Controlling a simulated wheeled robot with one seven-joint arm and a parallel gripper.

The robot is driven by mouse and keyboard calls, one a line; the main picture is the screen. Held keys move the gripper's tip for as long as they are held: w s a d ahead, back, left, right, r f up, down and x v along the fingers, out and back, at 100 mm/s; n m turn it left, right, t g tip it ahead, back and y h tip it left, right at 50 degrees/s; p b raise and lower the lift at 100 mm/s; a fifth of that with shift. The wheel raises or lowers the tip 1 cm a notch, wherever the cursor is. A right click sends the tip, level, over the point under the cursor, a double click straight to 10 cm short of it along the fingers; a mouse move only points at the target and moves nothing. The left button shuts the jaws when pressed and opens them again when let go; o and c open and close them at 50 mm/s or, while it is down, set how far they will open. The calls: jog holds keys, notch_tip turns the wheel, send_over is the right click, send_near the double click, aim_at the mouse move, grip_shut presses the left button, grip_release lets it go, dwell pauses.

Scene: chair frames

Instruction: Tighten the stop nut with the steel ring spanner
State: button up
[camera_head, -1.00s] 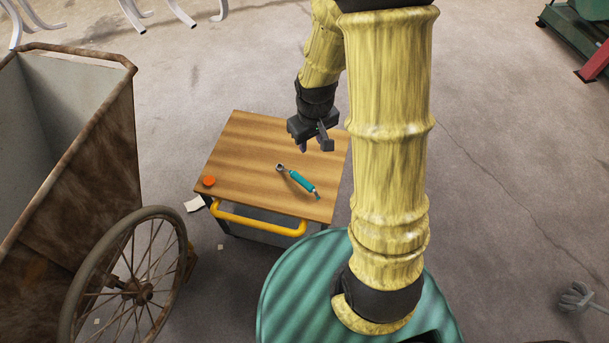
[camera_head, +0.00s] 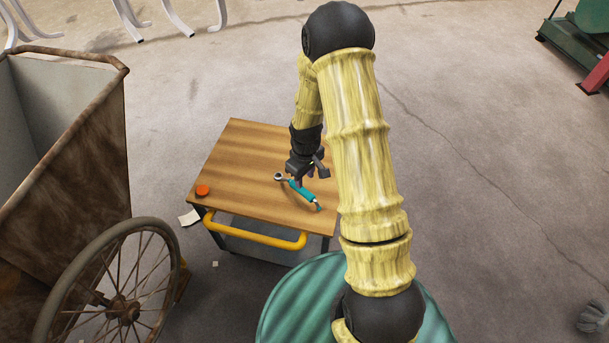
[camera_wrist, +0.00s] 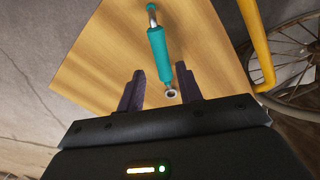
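My gripper (camera_head: 310,176) is over the tabletop, above and just behind the spanner in the head view. In the wrist view my gripper (camera_wrist: 160,73) is open, its fingers apart with nothing held. I cannot make out a stop nut in either view.
The wooden-topped cart (camera_head: 245,160) has a yellow handle (camera_head: 255,232) at its front. A small orange round piece (camera_head: 202,190) sits at its left corner. A rusty wheeled bin (camera_head: 100,170) stands at the left. Open floor lies to the right.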

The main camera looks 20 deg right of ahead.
aim_at(304, 190)
jog(key=shift+f+b, duration=3.25)
jog(key=shift+f, duration=0.6)
jog(key=shift+c, duration=0.3)
jog(key=shift+r, duration=0.1)
grip_shut()
jog(key=shift+r+p, duration=2.3)
jog(key=shift+r, duration=0.3)
jog(key=shift+a+p, duration=0.1)
jog(key=shift+p, duration=0.2)
